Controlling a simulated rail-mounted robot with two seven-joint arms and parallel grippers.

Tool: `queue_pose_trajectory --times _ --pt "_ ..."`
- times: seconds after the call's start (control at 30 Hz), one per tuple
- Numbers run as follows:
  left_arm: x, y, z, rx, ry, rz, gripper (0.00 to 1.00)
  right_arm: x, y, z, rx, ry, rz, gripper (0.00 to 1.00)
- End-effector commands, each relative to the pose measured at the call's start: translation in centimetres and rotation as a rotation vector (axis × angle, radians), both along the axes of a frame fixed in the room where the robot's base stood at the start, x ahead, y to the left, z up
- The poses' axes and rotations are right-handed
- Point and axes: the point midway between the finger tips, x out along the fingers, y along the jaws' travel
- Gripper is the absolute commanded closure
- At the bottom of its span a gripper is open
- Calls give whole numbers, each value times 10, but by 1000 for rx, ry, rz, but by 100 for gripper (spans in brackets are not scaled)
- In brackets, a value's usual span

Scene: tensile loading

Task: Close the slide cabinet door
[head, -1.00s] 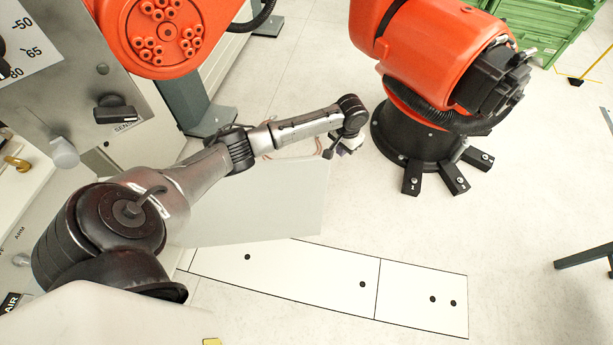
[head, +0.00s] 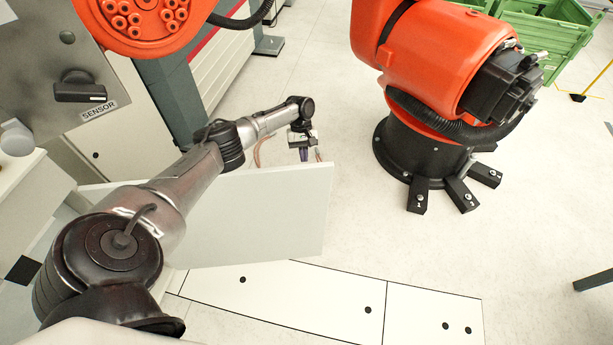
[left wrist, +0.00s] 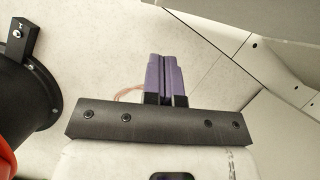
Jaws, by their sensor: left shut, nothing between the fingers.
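The slide cabinet door (head: 265,215) is a flat white panel in the head view. It stands open, swung out over the floor from the cabinet at the left. My left arm reaches across its upper edge. My left gripper (head: 304,154), with purple fingers, is on the door's far side near its outer upper corner. The fingers are shut and empty in the left wrist view (left wrist: 163,62). I cannot tell whether they touch the door. The door's far face is hidden in the head view. My right gripper is not in view.
An orange robot arm (head: 440,75) on a black base (head: 425,150) stands right of the door. White floor plates (head: 325,300) lie below the door. Grey machinery with a SENSOR knob (head: 80,88) is at the left. Green crates (head: 555,35) are at the back right. Clear floor lies between.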

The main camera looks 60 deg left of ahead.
Motion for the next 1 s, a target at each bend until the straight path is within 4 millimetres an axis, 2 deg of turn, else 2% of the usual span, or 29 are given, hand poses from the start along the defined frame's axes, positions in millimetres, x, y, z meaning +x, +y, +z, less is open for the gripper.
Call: queue_pose_trajectory --times 0.03,0.2,0.3,0.6,1.0 --pt "-3 -5 -14 0 2 -2 100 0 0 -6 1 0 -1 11" --pt "-8 -20 -45 0 2 -2 100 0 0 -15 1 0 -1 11" --pt "-11 -27 -37 2 -2 -4 100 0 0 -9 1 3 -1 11" --pt "-18 -48 -34 1 -1 -3 100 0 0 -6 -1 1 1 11" --pt "-21 -55 -32 1 -1 -1 100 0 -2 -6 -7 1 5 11"
